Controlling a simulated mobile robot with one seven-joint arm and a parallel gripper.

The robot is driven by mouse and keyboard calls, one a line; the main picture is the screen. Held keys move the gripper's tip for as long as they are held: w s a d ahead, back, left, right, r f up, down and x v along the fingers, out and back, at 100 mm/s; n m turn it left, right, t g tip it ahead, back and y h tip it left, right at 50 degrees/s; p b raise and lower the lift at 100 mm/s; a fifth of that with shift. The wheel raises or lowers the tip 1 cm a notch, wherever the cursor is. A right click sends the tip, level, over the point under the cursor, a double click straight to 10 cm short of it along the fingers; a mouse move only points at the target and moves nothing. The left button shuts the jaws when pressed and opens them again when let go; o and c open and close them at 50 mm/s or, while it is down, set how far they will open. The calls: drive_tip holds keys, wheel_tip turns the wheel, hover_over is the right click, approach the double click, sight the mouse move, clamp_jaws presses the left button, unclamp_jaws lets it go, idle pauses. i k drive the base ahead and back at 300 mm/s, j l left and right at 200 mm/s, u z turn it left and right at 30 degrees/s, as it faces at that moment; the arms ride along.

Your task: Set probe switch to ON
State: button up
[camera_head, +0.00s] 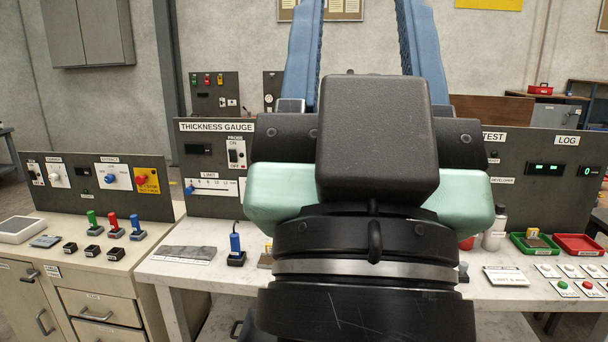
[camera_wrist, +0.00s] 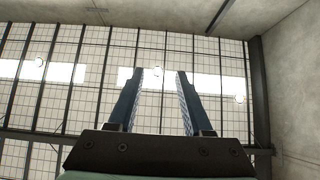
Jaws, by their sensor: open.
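The probe switch (camera_head: 236,154) is a small rocker on a white plate, marked ON above and OFF below. It sits on the thickness gauge panel (camera_head: 200,150), left of my arm in the head view. Its position is too small to tell for certain. My gripper (camera_head: 357,5) points upward in the head view, its two blue fingers apart with nothing between them. In the wrist view my gripper (camera_wrist: 155,75) is open against windows and ceiling. It is well away from the switch. My arm hides the middle of the bench and part of the panel.
A blue-handled probe (camera_head: 236,245) stands on the bench below the panel, beside a grey plate (camera_head: 188,253). A left console (camera_head: 100,190) carries knobs and a yellow-backed switch. Green (camera_head: 535,244) and red (camera_head: 580,245) trays and a white bottle (camera_head: 495,230) stand at right.

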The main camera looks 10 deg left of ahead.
sight(233, 153)
drive_tip(key=i+j+u, duration=0.1)
drive_tip(key=i+j, duration=0.25)
drive_tip(key=i+j+u, duration=0.1)
drive_tip(key=i+j, duration=0.15)
drive_tip(key=i, duration=0.25)
drive_tip(key=i+j, duration=0.3)
drive_tip(key=i, duration=0.15)
drive_tip(key=i+j+u, duration=0.15)
drive_tip(key=i, duration=0.3)
drive_tip(key=i+j+u, duration=0.1)
drive_tip(key=i+j, duration=0.2)
drive_tip(key=i, duration=0.2)
drive_tip(key=i+j+u, duration=0.1)
drive_tip(key=i, duration=0.35)
drive_tip(key=j, duration=0.1)
